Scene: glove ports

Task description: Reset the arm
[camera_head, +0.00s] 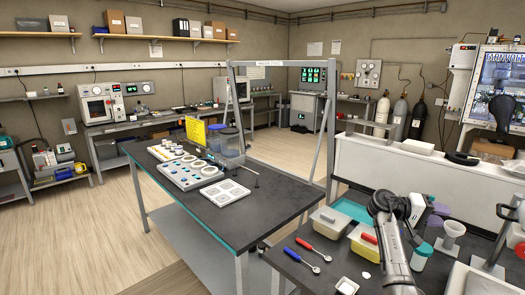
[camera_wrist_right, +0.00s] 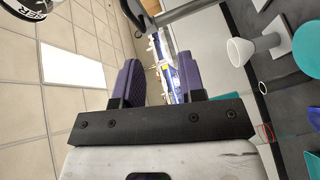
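My right arm reaches up over the dark bench at the lower right of the head view. My right gripper (camera_head: 438,214) points to the right there, with its purple finger pads beside a white funnel-like cup (camera_head: 453,231). In the right wrist view the two pads of the gripper (camera_wrist_right: 158,70) stand apart with nothing between them, so it is open and empty. The cup on its stand (camera_wrist_right: 240,50) shows to the right of the fingers, apart from them. My left arm and gripper are not in view.
A metal-framed table (camera_head: 205,207) with trays stands to the left. The wooden floor (camera_head: 70,235) is clear.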

